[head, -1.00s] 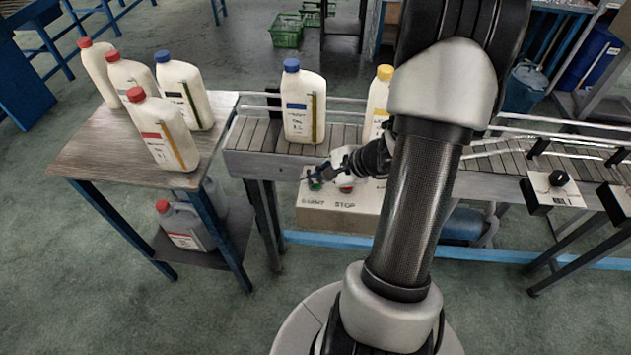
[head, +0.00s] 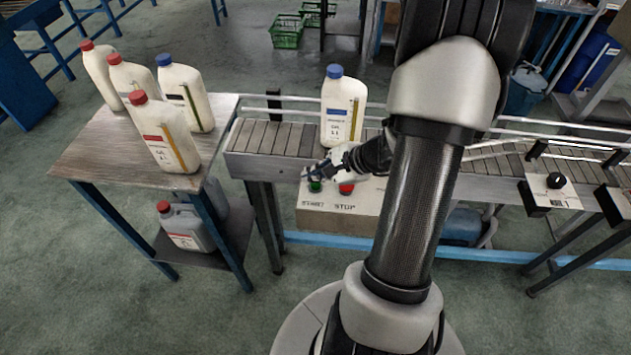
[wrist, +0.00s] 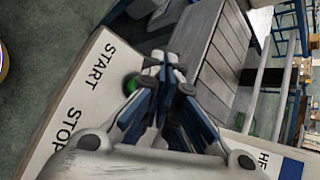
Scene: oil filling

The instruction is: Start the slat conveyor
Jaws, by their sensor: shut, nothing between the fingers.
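The slat conveyor (head: 272,137) runs left to right, with a control box (head: 335,221) on its near side. The box carries a green START button (head: 315,185) and a red STOP button (head: 346,188). My gripper (head: 308,175) is shut and empty, its tips just above the green button in the head view. In the wrist view my gripper (wrist: 168,62) partly covers the green button (wrist: 131,84); I cannot tell whether they touch. A white jug with a blue cap (head: 341,112) stands upright on the slats behind my gripper.
A side table (head: 95,160) at left holds several white jugs with red or blue caps. A grey jug (head: 186,229) sits on its lower shelf. Guide rails (head: 380,103) line the conveyor's far side.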

